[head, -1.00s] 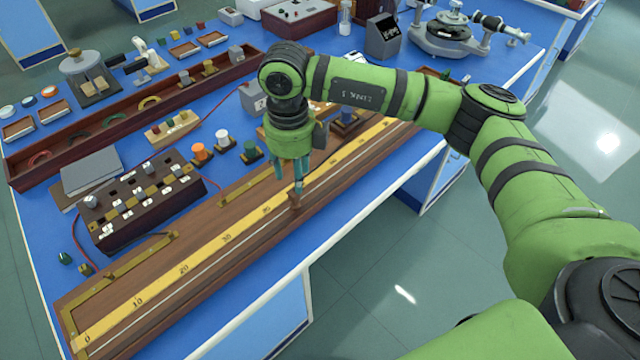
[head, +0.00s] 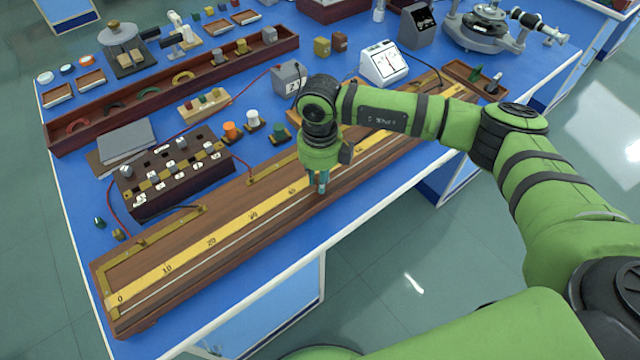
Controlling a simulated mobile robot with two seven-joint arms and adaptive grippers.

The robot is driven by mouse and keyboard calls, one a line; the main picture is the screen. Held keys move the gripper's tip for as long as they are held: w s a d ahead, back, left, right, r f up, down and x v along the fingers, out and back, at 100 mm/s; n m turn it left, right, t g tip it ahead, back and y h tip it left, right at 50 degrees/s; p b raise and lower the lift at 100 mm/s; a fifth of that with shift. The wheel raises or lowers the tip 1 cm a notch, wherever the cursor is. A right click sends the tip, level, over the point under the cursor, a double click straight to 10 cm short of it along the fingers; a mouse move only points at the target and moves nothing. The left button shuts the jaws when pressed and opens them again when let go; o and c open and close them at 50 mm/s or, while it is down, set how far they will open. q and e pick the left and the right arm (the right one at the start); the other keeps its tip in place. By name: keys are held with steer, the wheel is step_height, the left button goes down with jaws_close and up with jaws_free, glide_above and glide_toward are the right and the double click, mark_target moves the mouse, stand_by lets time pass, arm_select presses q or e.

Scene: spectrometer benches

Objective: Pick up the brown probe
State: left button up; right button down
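My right gripper (head: 318,184) points down over the long wooden board with a yellow scale (head: 222,236), past the middle of its near half. Its teal fingers are at the board's front part, close to the wire. The brown probe is almost wholly hidden by the fingers; I cannot make out its outline, or whether the fingers touch it. The fingers look close together, but their gap is not clear from here. My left gripper is not in view.
A dark plug box (head: 185,180) with cables stands left of the board. Orange (head: 231,131) and white (head: 252,117) terminals stand behind the board. A white meter (head: 384,64) and a grey box (head: 289,77) stand farther back. The board's front left part is clear.

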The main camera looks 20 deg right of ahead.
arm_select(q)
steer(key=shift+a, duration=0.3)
